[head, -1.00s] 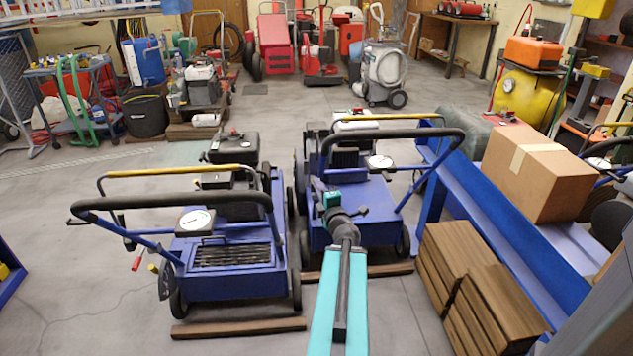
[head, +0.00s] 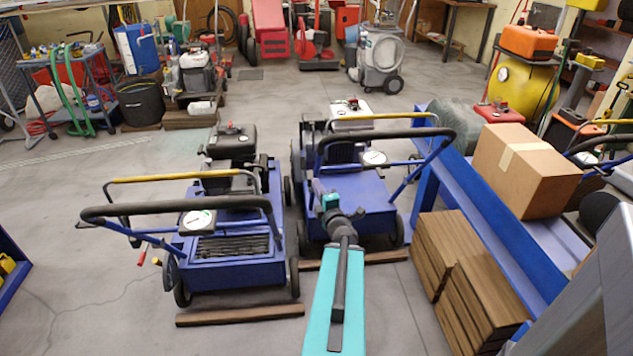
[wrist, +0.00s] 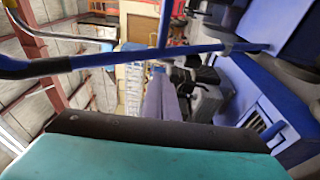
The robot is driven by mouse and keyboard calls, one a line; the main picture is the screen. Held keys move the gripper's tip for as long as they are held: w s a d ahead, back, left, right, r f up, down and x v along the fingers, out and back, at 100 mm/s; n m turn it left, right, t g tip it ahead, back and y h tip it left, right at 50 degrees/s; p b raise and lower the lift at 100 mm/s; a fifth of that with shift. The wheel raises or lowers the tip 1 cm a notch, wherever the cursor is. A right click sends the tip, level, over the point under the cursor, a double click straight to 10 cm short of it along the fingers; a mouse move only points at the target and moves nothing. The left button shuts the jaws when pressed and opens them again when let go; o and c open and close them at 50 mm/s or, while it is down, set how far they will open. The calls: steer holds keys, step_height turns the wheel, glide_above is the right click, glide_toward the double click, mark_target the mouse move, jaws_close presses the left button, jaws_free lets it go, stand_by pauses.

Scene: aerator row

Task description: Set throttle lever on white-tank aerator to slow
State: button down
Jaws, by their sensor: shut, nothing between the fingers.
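The white-tank aerator (head: 372,192) is the right-hand blue machine, with a white tank (head: 351,112) at its far end, a black handlebar, a yellow bar and a round gauge (head: 374,158). My gripper (head: 321,188) is in front of its left side, over the blue body in the picture; contact cannot be told. In the wrist view, the grey fingers (wrist: 167,97) are shut and empty, with a blue handle tube and blue bodywork nearby. I cannot make out its throttle lever. The other aerator (head: 232,262) has a black tank (head: 231,141) and a red-ended lever (head: 143,255) at its left.
Wooden blocks lie by the aerators' wheels. A blue bench (head: 480,200) with a cardboard box (head: 525,170) stands right, with stacked brown boards (head: 478,300) before it. Floor at the left is open. A cart (head: 75,85) and machines line the back.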

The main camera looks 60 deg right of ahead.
steer(key=shift+s+a+p, duration=0.3)
steer(key=shift+s+p, duration=0.1)
steer(key=shift+p, duration=0.8)
